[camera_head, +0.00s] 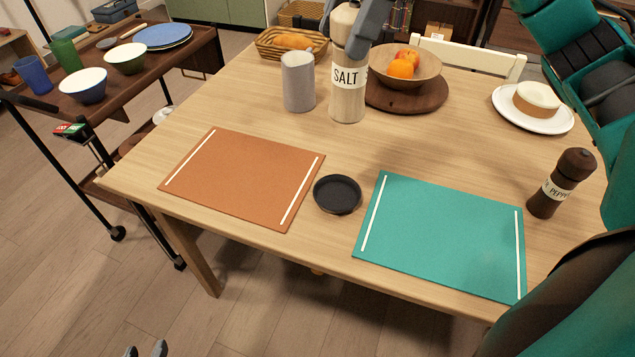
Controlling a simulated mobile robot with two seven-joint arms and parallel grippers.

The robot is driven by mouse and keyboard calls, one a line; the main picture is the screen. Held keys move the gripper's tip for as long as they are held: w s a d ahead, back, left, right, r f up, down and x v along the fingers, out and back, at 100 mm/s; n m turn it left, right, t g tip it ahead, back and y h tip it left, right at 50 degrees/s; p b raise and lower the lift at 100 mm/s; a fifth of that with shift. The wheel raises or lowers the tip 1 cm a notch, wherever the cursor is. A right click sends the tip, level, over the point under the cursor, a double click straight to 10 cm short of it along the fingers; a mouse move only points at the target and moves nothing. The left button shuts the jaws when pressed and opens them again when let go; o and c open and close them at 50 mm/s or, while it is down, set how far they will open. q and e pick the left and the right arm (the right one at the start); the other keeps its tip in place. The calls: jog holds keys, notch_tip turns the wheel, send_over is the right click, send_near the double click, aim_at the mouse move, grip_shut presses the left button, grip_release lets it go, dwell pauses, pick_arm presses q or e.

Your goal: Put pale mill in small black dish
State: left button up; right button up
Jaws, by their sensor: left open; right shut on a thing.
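The pale mill (347,103), labelled SALT, is upright at the far middle of the table. My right gripper (358,22) is shut on its upper part and hides some of it. I cannot tell whether its base touches the table. The small black dish (338,195) lies empty near the table's front edge, between the two placemats, nearer to me than the mill. My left gripper (146,350) is open and empty at the bottom edge, low in front of the table; only its fingertips show.
A grey cup (298,82) stands just left of the mill. A fruit bowl (424,67) on a round board (410,98) is behind it at right. The orange placemat (240,178) and teal placemat (440,235) flank the dish. A dark pepper mill (562,184) stands at right.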

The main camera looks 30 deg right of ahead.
aim_at(339, 119)
jog(key=shift+w+a, duration=0.1)
jog(key=shift+w, duration=0.1)
jog(key=shift+f, duration=0.35)
notch_tip(339, 119, down, 14)
jog(key=b, duration=0.3)
jog(key=shift+b, duration=0.4)
pick_arm(q)
jog(key=f, duration=0.2)
jog(key=w+d+f+b, duration=0.1)
pick_arm(e)
notch_tip(339, 119, down, 5)
jog(key=shift+f, duration=0.15)
pick_arm(q)
jog(key=shift+s+f, duration=0.1)
pick_arm(e)
jog(key=o, duration=1.5)
jog(key=shift+f, duration=0.15)
